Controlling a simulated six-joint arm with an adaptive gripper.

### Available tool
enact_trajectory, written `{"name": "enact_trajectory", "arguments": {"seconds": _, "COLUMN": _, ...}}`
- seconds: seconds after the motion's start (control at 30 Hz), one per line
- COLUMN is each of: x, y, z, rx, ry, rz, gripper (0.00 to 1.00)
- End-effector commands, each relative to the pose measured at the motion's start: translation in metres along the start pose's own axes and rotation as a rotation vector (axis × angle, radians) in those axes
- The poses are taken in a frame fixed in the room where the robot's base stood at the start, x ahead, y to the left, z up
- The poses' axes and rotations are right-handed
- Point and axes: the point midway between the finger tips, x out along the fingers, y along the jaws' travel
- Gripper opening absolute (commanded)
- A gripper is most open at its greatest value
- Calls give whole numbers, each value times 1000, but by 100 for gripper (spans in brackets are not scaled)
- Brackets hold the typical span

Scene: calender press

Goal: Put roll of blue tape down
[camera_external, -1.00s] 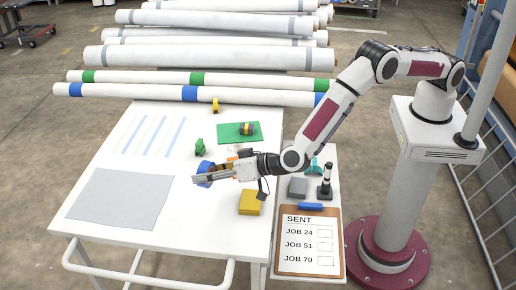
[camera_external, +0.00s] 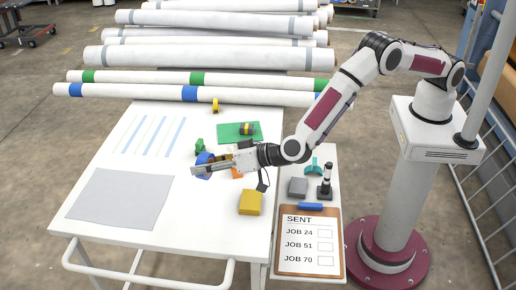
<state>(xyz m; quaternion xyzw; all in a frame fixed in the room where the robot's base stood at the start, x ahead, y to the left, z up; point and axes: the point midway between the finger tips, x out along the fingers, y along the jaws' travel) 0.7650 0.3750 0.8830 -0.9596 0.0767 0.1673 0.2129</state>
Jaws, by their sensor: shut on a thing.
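The roll of blue tape (camera_external: 204,158) is at the middle of the white table (camera_external: 130,225), partly hidden behind my gripper's fingers. My gripper (camera_external: 200,170) reaches in from the right, pointing left, and is shut on the roll. The roll's upper part shows above the fingers and a little of it below. I cannot tell whether the roll touches the table top.
A green item (camera_external: 199,145) stands just behind the roll, and an orange item (camera_external: 243,171) lies under my gripper. A green mat (camera_external: 228,131) with a yellow-black object (camera_external: 247,129) is farther back. A yellow block (camera_external: 250,202) sits in front. A grey sheet (camera_external: 120,198) lies left.

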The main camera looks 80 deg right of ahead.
Motion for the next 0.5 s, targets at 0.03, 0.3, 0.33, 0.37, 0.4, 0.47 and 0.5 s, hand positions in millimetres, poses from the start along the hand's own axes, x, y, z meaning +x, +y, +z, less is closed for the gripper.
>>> {"name": "enact_trajectory", "arguments": {"seconds": 0.03, "x": -1, "y": -1, "z": 0, "rx": 0, "ry": 0, "rz": -1, "gripper": 33}}
{"name": "enact_trajectory", "arguments": {"seconds": 0.3, "x": -13, "y": -16, "z": -7, "rx": -10, "ry": -11, "rz": -26, "gripper": 33}}
{"name": "enact_trajectory", "arguments": {"seconds": 0.33, "x": -15, "y": -18, "z": -8, "rx": -14, "ry": -15, "rz": -35, "gripper": 33}}
{"name": "enact_trajectory", "arguments": {"seconds": 0.37, "x": -17, "y": -20, "z": -8, "rx": -19, "ry": -19, "rz": -46, "gripper": 33}}
{"name": "enact_trajectory", "arguments": {"seconds": 0.4, "x": -21, "y": -24, "z": -8, "rx": -25, "ry": -27, "rz": -61, "gripper": 33}}
{"name": "enact_trajectory", "arguments": {"seconds": 0.47, "x": -26, "y": -29, "z": -7, "rx": -37, "ry": -38, "rz": -86, "gripper": 33}}
{"name": "enact_trajectory", "arguments": {"seconds": 0.5, "x": -29, "y": -33, "z": -6, "rx": -43, "ry": -46, "rz": -103, "gripper": 33}}
